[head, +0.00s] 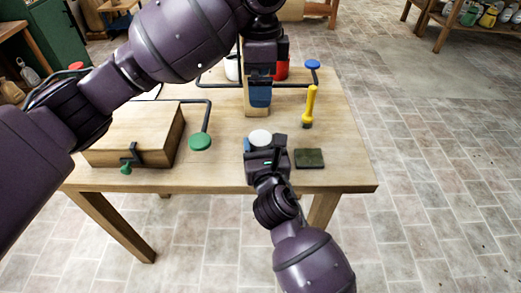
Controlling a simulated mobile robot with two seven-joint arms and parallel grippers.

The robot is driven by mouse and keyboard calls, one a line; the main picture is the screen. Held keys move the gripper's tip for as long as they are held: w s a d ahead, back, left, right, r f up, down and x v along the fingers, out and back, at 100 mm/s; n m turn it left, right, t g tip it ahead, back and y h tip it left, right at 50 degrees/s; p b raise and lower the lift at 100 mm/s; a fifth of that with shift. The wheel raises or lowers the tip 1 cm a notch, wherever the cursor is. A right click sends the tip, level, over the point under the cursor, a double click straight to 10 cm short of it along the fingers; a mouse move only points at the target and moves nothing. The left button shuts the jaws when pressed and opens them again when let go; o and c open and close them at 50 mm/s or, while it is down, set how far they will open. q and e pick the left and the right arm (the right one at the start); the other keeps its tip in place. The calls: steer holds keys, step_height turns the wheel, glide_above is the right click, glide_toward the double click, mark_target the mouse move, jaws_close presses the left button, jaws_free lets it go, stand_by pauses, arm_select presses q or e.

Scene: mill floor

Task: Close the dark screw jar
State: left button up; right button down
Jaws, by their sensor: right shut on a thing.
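A round white top (260,137) shows just beyond my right gripper, near the table's front edge. It seems to belong to the screw jar, whose dark body is mostly hidden behind the gripper. My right gripper (264,149) comes from the front and is shut on the jar, with a bluish fingertip at its left side. My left gripper (260,98) points down above the table, behind and apart from the white top. Its blue finger end shows, but its opening is seen edge-on. I cannot make out a separate lid.
A green disc (200,142) hangs on a bent dark rod. A yellow-handled tool (310,103), a dark green pad (309,158), a red container (282,70) and a blue knob (312,64) are on the table (345,150).

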steer(key=shift+f, duration=0.45)
arm_select(q)
steer(key=shift+r, duration=0.85)
arm_select(e)
steer(key=shift+c, duration=1.9)
jaws_free()
steer(key=shift+o, duration=1)
steer(key=shift+r, duration=0.25)
arm_select(q)
steer(key=shift+r, duration=0.15)
arm_select(e)
steer(key=shift+s, duration=0.1)
